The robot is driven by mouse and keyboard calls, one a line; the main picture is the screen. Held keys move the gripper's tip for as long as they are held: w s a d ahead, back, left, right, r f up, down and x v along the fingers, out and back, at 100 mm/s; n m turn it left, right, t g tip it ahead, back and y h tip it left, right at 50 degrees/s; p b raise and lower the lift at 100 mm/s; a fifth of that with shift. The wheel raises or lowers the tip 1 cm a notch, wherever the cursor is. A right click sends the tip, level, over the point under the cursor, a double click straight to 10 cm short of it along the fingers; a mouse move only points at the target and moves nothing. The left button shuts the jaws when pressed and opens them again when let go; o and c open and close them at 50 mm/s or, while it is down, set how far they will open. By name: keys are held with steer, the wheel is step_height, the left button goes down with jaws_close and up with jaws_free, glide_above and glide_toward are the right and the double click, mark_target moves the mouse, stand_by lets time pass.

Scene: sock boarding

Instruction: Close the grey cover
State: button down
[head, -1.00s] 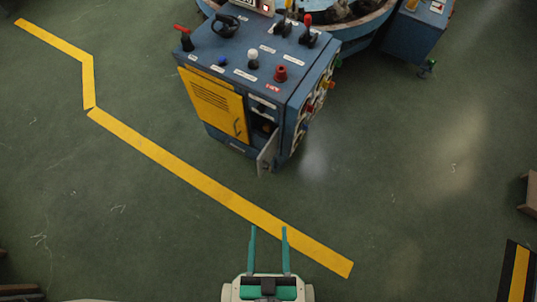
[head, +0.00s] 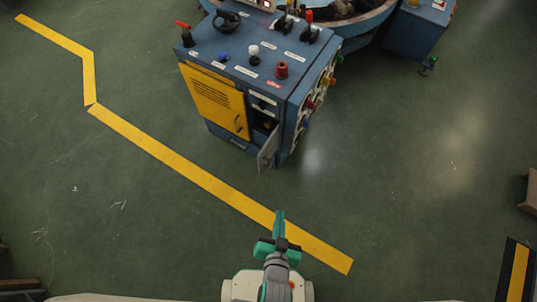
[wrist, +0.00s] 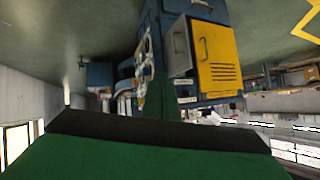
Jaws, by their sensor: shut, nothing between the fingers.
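The grey cover (head: 267,148) is a small hinged door low on the front of the blue cabinet (head: 217,45). It stands swung out, and a dark opening (head: 263,124) shows behind it. In the wrist view the grey cover (wrist: 181,46) shows beside the yellow door, with the picture turned over. My gripper (head: 280,215) is shut and empty. It is over the yellow floor line, below the cabinet in the head view and clear of the cover. In the wrist view my green gripper (wrist: 156,92) points toward the cabinet.
A yellow vented door (head: 214,100) on the cabinet is shut, left of the opening. Knobs and levers stand on the cabinet top, and coloured fittings (head: 312,103) line its right side. A round blue machine (head: 365,25) stands behind. The floor between my gripper and the cabinet is clear.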

steer(key=w+d+f+m+g+y, duration=0.1)
steer(key=w+f+m+g+y, duration=0.1)
steer(key=w+f, duration=0.35)
steer(key=w+d+f+m+g+y, duration=0.1)
steer(key=w+f+g+y, duration=0.15)
steer(key=w, duration=0.55)
steer(key=w+d+r+g+y, duration=0.2)
steer(key=w+d+r+y, duration=0.3)
steer(key=r, duration=0.3)
steer(key=n, duration=0.1)
glide_toward(262, 154)
steer(key=f+x, duration=0.1)
steer(key=x, duration=0.3)
steer(key=shift+w+a+r+g+h, duration=0.1)
steer(key=shift+w+a+g+h, duration=0.2)
steer(key=shift+a, duration=0.3)
steer(key=shift+s, duration=0.1)
